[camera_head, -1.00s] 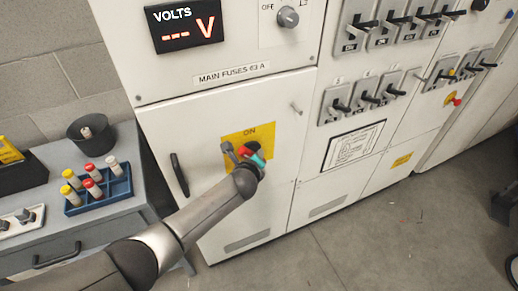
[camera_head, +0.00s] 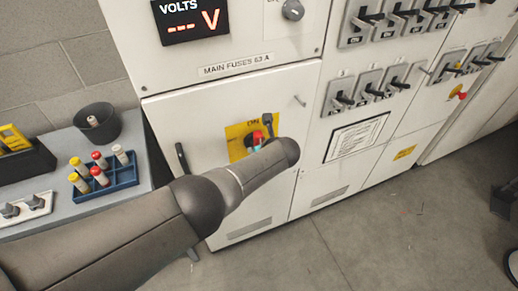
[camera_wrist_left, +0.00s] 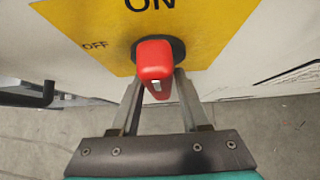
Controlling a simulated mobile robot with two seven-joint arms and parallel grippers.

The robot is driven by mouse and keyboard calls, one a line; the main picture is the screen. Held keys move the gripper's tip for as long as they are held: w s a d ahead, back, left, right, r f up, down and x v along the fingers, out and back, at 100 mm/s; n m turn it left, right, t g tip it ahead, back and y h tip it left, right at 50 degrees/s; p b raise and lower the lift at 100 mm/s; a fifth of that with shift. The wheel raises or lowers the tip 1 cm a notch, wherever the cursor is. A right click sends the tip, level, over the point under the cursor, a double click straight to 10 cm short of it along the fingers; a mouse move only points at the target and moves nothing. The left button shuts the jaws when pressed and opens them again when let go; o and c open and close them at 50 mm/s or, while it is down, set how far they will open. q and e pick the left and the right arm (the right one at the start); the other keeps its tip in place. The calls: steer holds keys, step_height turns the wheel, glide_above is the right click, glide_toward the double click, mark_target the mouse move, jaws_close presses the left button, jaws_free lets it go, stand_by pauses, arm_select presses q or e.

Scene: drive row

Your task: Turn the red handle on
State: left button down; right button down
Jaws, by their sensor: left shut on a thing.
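The red handle (camera_head: 257,138) sits on a yellow plate (camera_head: 238,135) on the lower cabinet door. In the left wrist view the red handle (camera_wrist_left: 154,60) stands in front of a dark round base, in line below the word ON; the word OFF is to its left. My left gripper (camera_wrist_left: 156,84) is shut on the handle, with one finger on each side. In the head view my left gripper (camera_head: 266,132) is mostly hidden behind my left arm, which also covers the plate's lower right part. My right gripper is not in view.
A black door handle (camera_head: 181,157) is left of the plate. Rows of black-levered switches (camera_head: 367,97) are to the right. A grey bench with a blue tray (camera_head: 108,186) of capped tubes and a dark cup (camera_head: 97,124) stands left. The floor at right is mostly clear.

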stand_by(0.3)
arm_select(q)
steer(key=c, duration=0.6)
jaws_free()
steer(key=shift+s+d+r+p, duration=0.2)
steer(key=shift+s+r+p, duration=0.1)
steer(key=shift+r+p, duration=0.25)
steer(key=p+v, duration=0.6)
steer(key=v, duration=0.8)
